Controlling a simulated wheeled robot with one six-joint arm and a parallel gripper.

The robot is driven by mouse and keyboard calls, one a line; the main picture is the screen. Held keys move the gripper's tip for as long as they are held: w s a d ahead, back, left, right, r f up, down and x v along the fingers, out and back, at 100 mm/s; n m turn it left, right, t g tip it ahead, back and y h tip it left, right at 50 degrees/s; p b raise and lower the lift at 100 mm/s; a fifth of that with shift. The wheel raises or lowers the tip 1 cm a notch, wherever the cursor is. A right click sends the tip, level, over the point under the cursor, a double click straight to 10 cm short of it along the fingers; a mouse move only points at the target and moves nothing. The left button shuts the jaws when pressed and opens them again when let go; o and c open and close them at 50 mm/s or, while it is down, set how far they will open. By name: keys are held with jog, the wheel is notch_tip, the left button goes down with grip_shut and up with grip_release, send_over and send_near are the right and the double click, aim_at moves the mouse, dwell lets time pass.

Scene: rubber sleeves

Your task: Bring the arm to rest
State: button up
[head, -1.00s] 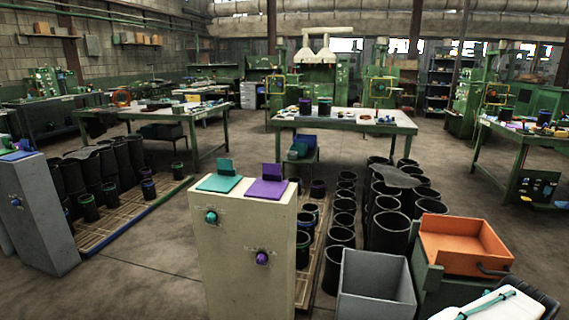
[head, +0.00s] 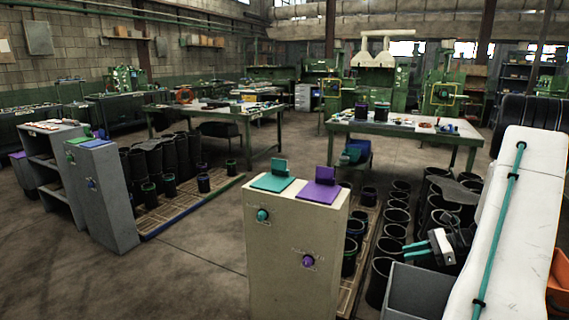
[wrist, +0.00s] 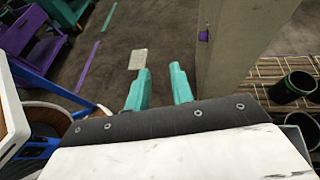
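My gripper (wrist: 160,70) shows in the wrist view as two teal fingers set apart, with bare floor between them and nothing held. My white arm (head: 515,220), with a teal cable along it, stands raised at the right of the head view.
A beige cabinet (head: 290,255) with teal and purple lids stands front centre. A grey bin (head: 420,293) sits below my arm, and an orange tray (head: 559,285) is partly hidden behind it. Black rubber sleeves (head: 395,233) crowd right of the cabinet. Open floor (head: 190,270) lies left.

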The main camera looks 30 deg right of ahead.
jog(key=a+r+n+g+h, duration=0.1)
jog(key=a+r+n+g, duration=0.4)
jog(key=a, duration=0.5)
jog(key=a+r+n+g, duration=0.4)
jog(key=a+r+n, duration=0.3)
jog(key=a, duration=0.4)
jog(key=s+a+r+n+h, duration=0.2)
jog(key=s+a+r+n, duration=0.1)
jog(key=a, duration=0.4)
jog(key=s+a+r+n+h, duration=0.3)
jog(key=s+a+r+n, duration=0.1)
jog(key=s+a+n, duration=0.2)
jog(key=s+a+r+n+t+h, duration=0.1)
jog(key=s+a+r+n+h, duration=0.2)
jog(key=a+n, duration=0.3)
jog(key=shift+s+a+r, duration=0.25)
jog(key=shift+s+a, duration=0.6)
jog(key=shift+a, duration=0.05)
